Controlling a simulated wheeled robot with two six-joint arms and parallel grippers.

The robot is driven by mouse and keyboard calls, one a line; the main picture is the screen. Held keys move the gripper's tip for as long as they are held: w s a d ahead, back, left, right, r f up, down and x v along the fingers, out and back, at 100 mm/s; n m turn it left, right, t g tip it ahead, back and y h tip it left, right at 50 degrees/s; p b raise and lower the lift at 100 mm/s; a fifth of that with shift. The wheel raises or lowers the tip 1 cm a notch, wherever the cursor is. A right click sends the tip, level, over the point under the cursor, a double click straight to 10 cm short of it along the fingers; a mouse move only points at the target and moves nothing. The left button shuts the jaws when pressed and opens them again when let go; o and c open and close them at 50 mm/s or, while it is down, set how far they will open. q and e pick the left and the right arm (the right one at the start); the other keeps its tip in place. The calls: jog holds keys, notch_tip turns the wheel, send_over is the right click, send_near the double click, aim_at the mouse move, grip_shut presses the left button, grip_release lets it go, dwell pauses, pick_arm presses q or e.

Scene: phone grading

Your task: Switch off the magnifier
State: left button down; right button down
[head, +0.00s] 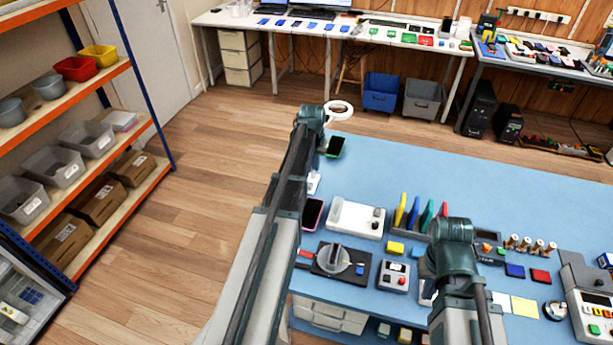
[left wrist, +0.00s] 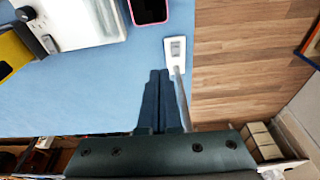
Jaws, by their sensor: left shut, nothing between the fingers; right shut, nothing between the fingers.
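The magnifier shows in the head view as a white ring (head: 338,110) at the table's far left, partly behind my left arm. A small white plate with a grey rocker (left wrist: 176,50) lies near the table edge in the left wrist view, with a grey pole beside it; the plate also shows in the head view (head: 314,184). My left gripper (left wrist: 159,73) is shut and empty, its tips just short of the plate and slightly to its left. Whether it is above the tabletop or touching it is unclear. The rocker's position cannot be told. My right gripper is hidden behind its arm.
A pink-edged phone (left wrist: 149,10) lies close to the plate. A green-edged phone (head: 335,147) lies near the ring. The far tabletop is mostly clear.

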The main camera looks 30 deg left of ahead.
aim_at(308, 186)
pick_arm(q)
jog(key=a, duration=0.4)
jog(key=shift+w+r, duration=0.35)
jog(key=shift+w, duration=0.05)
pick_arm(e)
jog(key=shift+a+r, duration=0.1)
jog(key=shift+r, duration=0.25)
pick_arm(q)
jog(key=shift+f, duration=0.1)
pick_arm(e)
jog(key=shift+f, duration=0.1)
